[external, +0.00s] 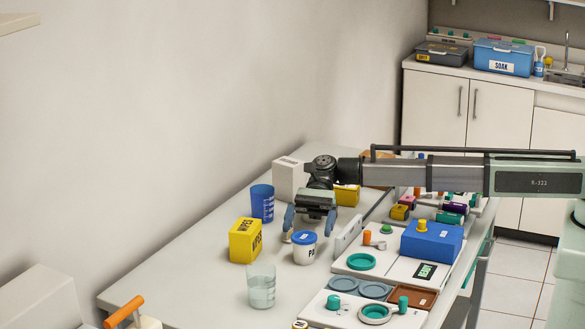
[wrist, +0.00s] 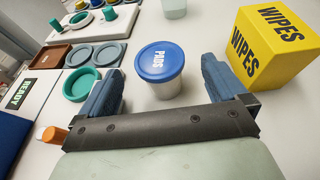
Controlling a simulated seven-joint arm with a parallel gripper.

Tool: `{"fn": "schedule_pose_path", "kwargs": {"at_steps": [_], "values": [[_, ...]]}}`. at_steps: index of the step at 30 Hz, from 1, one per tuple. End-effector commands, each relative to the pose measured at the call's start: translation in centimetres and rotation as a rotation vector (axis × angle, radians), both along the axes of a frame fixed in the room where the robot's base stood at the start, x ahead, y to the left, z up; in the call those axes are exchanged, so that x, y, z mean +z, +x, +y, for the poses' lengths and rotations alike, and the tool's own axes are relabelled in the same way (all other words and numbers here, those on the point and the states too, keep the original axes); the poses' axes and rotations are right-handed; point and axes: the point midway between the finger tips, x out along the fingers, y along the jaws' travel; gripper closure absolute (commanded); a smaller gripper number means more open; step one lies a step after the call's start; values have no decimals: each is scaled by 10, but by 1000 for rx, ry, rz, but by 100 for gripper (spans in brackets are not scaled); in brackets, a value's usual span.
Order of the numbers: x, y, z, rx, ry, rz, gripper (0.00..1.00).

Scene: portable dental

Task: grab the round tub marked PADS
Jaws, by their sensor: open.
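The round tub marked PADS (external: 304,250) is white with a blue lid and stands upright on the table. My gripper (external: 309,222) is open and empty, just above and behind the tub in the external view. In the wrist view its two blue-grey fingers (wrist: 165,85) are spread wide, one on each side of the tub.
A yellow WIPES box (external: 244,241) stands close left of the tub; it also shows in the wrist view (wrist: 268,48). A blue cup (external: 262,203) and a clear beaker (external: 261,287) stand nearby. Trays with teal dishes (external: 361,261) and a blue box (external: 432,241) lie right.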

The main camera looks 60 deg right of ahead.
Motion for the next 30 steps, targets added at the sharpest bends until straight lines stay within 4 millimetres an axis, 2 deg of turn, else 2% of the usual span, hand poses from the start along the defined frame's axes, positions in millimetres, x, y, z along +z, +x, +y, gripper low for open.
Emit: {"fn": "schedule_pose_path", "kwargs": {"at_steps": [10,19,30], "values": [[-11,-9,40,3,0,1,1],[-13,-9,44,0,0,0,2],[-13,-9,44,1,0,0,38]]}}
